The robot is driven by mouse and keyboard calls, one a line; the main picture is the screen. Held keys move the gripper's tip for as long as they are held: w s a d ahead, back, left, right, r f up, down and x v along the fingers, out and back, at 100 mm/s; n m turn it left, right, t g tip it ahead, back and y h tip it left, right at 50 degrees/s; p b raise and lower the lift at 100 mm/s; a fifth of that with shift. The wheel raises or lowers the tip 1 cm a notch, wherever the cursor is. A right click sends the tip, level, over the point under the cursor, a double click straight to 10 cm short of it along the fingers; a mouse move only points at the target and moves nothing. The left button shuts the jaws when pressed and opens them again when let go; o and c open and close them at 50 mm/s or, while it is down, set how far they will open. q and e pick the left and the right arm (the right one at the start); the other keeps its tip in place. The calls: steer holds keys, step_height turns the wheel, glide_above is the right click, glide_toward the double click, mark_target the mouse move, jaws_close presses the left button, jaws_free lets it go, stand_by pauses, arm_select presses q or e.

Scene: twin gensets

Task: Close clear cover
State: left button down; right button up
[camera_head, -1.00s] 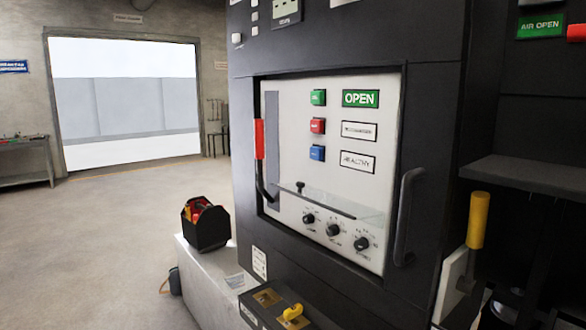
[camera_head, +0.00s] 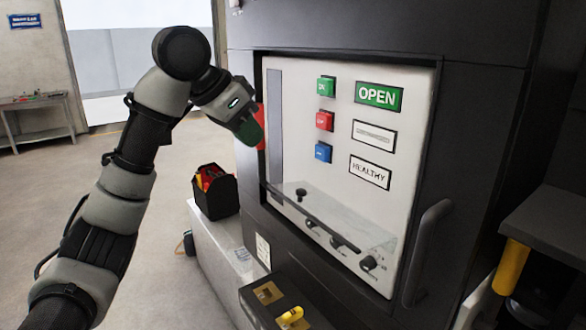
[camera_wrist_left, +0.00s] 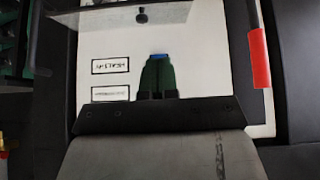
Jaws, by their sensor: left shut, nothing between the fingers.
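The clear cover (camera_head: 350,217) is a see-through flap low on the white panel, with a dark bar along one edge and a small black knob (camera_head: 301,194). It appears tilted out from the panel, in front of the black rotary knobs. Part of it also shows at the top of the left wrist view (camera_wrist_left: 95,20), with its knob above my fingers. My left gripper (camera_head: 255,128) is at the panel's left side, above the cover and apart from it. Its dark green fingers (camera_wrist_left: 158,62) are shut and empty, with the blue button behind their tips. My right gripper is not in view.
A red-gripped handle (camera_head: 261,127) is beside my left gripper. Green, red and blue buttons (camera_head: 324,120) and label plates are on the panel. A black pull handle (camera_head: 427,250) sticks out at right. A black toolbox (camera_head: 214,192) stands on the ledge at left.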

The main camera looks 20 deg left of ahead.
arm_select(q)
steer(key=p, duration=0.4)
glide_above(289, 196)
steer(key=s+a, duration=0.1)
step_height(289, 196, down, 7)
step_height(289, 196, down, 3)
steer(key=shift+s+a+r+p, duration=0.1)
steer(key=shift+s+r+p, duration=0.05)
steer(key=shift+p, duration=0.4)
steer(key=shift+s+a+f, duration=0.3)
steer(key=shift+s+f, duration=0.05)
steer(key=shift+f, duration=0.3)
steer(key=shift+w+d+f, duration=0.1)
steer(key=shift+d, duration=0.1)
